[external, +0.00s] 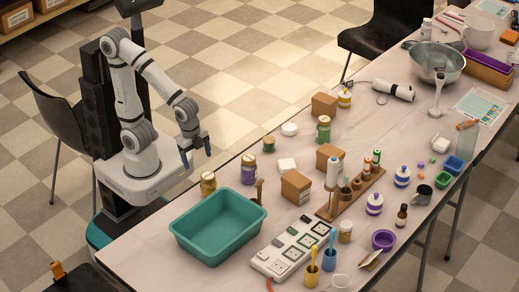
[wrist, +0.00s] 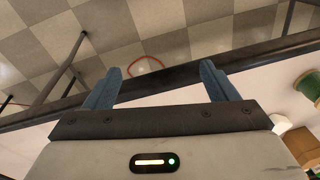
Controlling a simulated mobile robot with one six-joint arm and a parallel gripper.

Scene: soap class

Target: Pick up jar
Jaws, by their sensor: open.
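Several jars stand on the table, and I cannot tell which one the task means. My gripper (external: 200,150) is open and empty, above the table's left edge, apart from the jars. In the wrist view my gripper (wrist: 160,86) shows parted blue fingers with nothing between them.
A teal tub (external: 180,233) sits at the table's front left, with a power strip (external: 291,249) beside it. Cardboard boxes (external: 295,187) and a wooden rack (external: 350,193) crowd the middle. The wrist view shows the table edge, floor and a green object (wrist: 309,86) at right.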

